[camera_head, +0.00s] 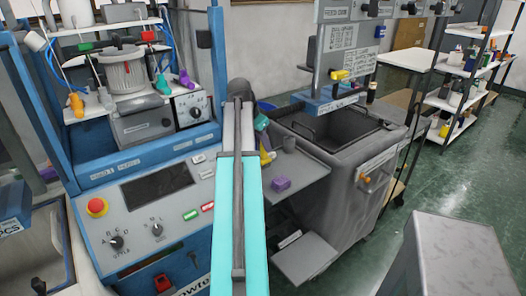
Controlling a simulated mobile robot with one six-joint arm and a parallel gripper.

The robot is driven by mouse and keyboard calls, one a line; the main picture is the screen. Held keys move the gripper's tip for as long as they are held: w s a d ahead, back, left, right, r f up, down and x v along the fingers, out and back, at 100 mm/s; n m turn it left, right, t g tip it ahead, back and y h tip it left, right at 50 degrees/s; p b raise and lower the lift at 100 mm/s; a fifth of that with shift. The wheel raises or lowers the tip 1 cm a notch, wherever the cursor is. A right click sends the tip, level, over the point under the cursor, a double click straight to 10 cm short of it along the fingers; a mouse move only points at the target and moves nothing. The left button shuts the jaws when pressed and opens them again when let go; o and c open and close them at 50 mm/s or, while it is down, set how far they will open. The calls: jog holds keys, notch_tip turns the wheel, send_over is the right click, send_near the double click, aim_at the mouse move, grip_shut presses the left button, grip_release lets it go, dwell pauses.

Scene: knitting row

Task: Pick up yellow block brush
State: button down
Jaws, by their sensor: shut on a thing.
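My cyan arm link (226,235) rises through the middle of the picture.
A purple block (281,184) lies on a grey side shelf (305,178). A dark-grey open tub machine (345,195) stands right of my arm. A blue machine with a control panel (127,225) fills the left.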

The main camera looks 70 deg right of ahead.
jog(key=shift+r+b, duration=0.55)
jog(key=shift+r, duration=2.9)
jog(key=shift+a, duration=0.15)
